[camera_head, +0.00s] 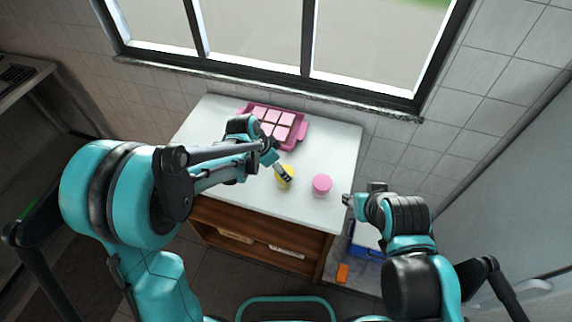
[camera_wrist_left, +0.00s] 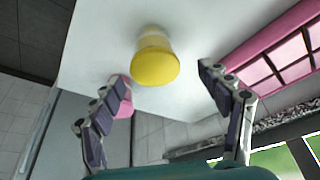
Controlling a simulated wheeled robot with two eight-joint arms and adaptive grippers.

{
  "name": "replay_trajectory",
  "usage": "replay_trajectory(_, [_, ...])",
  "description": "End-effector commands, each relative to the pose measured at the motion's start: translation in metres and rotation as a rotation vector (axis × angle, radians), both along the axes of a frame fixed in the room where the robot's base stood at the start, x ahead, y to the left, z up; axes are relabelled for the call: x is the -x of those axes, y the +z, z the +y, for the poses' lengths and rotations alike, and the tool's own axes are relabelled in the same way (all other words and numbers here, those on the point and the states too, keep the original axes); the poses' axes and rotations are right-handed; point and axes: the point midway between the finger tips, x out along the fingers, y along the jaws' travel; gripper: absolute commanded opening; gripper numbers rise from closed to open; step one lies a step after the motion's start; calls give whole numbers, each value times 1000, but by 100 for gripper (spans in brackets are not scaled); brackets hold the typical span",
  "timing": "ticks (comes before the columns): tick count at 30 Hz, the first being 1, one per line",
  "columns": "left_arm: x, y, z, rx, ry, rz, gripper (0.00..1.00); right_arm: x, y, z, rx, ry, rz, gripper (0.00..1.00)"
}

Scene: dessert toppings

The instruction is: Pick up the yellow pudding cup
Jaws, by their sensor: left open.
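The yellow pudding cup (camera_head: 284,177) stands on the white countertop, partly covered by my left gripper in the head view. In the left wrist view the yellow cup (camera_wrist_left: 155,62) shows ahead of and between the spread fingers, not touched by them as far as I can see. My left gripper (camera_head: 279,166) is open and empty; its two fingers also show in the left wrist view (camera_wrist_left: 160,88). My right gripper (camera_head: 348,201) is off the counter's right edge; its fingers are too small to read.
A pink cup (camera_head: 322,185) stands to the right of the yellow one; it also shows behind the left finger in the wrist view (camera_wrist_left: 122,97). A pink tray (camera_head: 301,134) with several compartments lies at the back of the countertop (camera_head: 340,150). A window is behind.

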Motion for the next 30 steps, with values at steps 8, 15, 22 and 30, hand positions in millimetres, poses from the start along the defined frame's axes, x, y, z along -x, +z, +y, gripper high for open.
replay_trajectory(8, [-6,-28,-11,1,-17,1,77,0,-9,0,0,0,0,40])
replay_trajectory(15, [-7,-53,-21,0,-15,2,77,0,-19,0,0,0,0,40])
replay_trajectory(22, [-11,-77,-30,0,-13,1,77,0,-27,0,0,0,0,40])
replay_trajectory(30, [-11,-76,-30,0,-12,2,53,0,-26,0,0,0,0,40])
